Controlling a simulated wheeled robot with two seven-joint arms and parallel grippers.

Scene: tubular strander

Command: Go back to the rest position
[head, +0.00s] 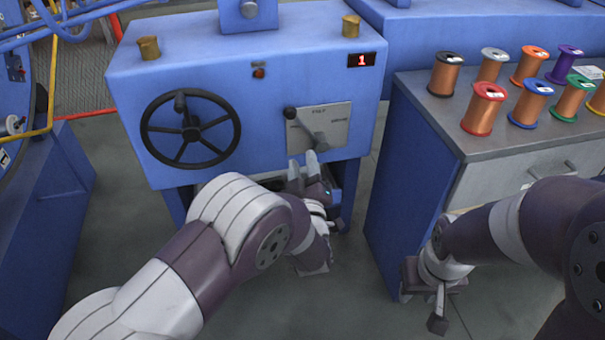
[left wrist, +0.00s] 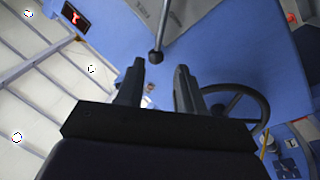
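My left gripper (head: 309,163) is in front of the blue machine cabinet (head: 250,75), just below the grey lever plate (head: 326,127). In the left wrist view, its two fingers (left wrist: 160,72) stand apart with nothing between them. The lever's black knob (head: 290,113) is at the plate's upper left; it also shows in the left wrist view (left wrist: 155,57), beyond the fingertips and apart from them. My right gripper (head: 428,300) hangs low beside the blue spool cabinet, pointing down; its finger opening is not clear.
A black handwheel (head: 190,128) is left of the lever. A red display (head: 361,60) reads 1. Several coloured wire spools (head: 483,108) stand on the grey top of the cabinet (head: 420,100) at right. Grey floor (head: 130,200) shows between the machines.

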